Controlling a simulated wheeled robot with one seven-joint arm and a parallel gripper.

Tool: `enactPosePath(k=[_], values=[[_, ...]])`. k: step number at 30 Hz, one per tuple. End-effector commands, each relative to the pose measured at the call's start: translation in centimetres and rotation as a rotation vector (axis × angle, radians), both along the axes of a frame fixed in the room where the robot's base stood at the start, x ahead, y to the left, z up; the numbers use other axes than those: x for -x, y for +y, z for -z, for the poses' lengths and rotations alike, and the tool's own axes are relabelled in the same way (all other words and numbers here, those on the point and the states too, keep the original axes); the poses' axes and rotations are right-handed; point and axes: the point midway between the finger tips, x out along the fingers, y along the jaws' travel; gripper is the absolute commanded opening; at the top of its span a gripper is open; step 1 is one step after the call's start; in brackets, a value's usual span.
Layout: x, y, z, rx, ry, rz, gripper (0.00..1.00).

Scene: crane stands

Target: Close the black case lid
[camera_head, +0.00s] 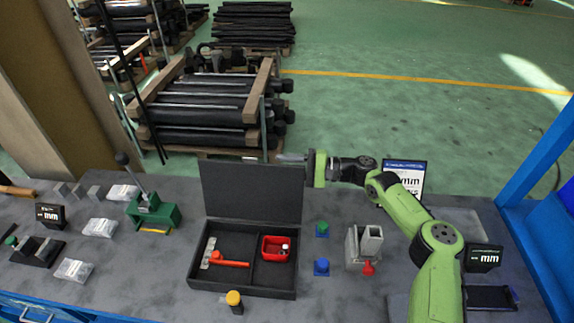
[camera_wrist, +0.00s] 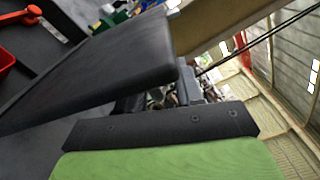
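The black case (camera_head: 243,290) lies on the grey table with its lid (camera_head: 250,191) standing up, close to upright, at the back edge. Inside the case are a red tool (camera_head: 228,263) and a red box (camera_head: 275,248). My gripper (camera_head: 292,158) is at the top right corner of the lid, its fingers pointing left just behind or over the lid's upper edge. In the wrist view the lid (camera_wrist: 100,65) fills the upper left, close to the gripper. Whether the fingers touch the lid, and how far they are apart, I cannot tell.
A green press (camera_head: 153,212) stands left of the case. A yellow-topped button (camera_head: 234,299) is at its front edge. Blue (camera_head: 321,267) and green (camera_head: 322,229) pieces and a grey metal block (camera_head: 363,246) stand to the right. Plastic bags lie at the left.

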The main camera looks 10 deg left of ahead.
Motion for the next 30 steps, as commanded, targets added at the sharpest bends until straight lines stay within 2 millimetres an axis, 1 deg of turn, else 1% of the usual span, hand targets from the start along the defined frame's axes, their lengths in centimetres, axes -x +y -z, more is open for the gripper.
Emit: enactPosePath(k=[2, 3, 8, 9, 10, 23, 28, 30], values=[[0.0, 0.0, 0.0, 0.000, 0.000, 0.000, 0.36], [0.0, 0.0, 0.0, 0.000, 0.000, 0.000, 0.33], [0.0, -0.1, 0.0, 0.000, 0.000, 0.000, 0.08], [0.0, -0.1, 0.0, 0.000, -0.001, 0.000, 0.02], [0.0, -0.1, 0.0, -0.001, -0.001, 0.000, 0.00], [0.1, -0.1, -0.3, -0.003, -0.016, 0.002, 0.00], [1.2, -0.2, -0.8, -0.006, -0.070, 0.002, 0.00], [2.1, -0.2, -1.1, -0.009, -0.108, 0.001, 0.00]])
